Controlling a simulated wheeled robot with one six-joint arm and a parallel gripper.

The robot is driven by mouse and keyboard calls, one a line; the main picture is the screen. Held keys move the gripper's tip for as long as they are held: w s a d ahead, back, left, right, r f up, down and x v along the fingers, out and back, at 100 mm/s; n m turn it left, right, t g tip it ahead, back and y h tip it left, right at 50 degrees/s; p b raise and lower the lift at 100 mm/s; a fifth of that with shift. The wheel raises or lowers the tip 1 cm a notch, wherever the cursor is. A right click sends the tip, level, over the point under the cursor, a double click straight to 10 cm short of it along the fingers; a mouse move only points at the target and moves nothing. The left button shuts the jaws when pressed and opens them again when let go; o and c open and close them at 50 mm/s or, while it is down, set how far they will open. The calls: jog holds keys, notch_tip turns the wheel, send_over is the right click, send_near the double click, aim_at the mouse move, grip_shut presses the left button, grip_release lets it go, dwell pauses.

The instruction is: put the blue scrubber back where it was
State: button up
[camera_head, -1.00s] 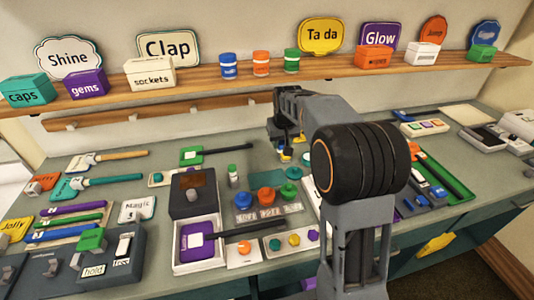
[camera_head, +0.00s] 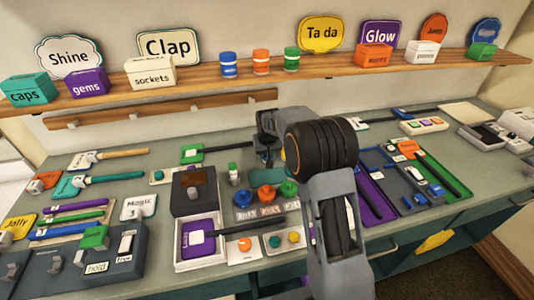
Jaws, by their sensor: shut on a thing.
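My gripper (camera_head: 267,160) is shut, pointing down over the middle of the bench, just behind the row of coloured knobs. What it holds is small, dark and partly hidden by my arm, so I cannot make out its shape or colour. I cannot pick out the blue scrubber with certainty. Similar long-handled tools lie on the bench: a green-headed one (camera_head: 191,154) at the back, and a purple-headed one (camera_head: 196,239) in a white tray (camera_head: 181,266) at the front.
Orange (camera_head: 266,194) and green (camera_head: 289,189) knobs stand below my gripper. A dark box (camera_head: 193,200) stands to their left. A purple tray (camera_head: 376,203) and a green tray (camera_head: 446,178) lie right. The shelf (camera_head: 200,84) with boxes and signs runs above the bench.

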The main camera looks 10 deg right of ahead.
jog(key=shift+f, duration=0.15)
jog(key=o, duration=0.9)
jog(key=v, duration=1.2)
jog(key=shift+t, duration=0.4)
jog(key=shift+s+f, duration=0.3)
jog(key=shift+s, duration=4.4)
jog(key=shift+s+f, duration=0.3)
jog(key=shift+s, duration=4.35)
jog(key=shift+s+f, duration=0.3)
jog(key=shift+s, duration=4.4)
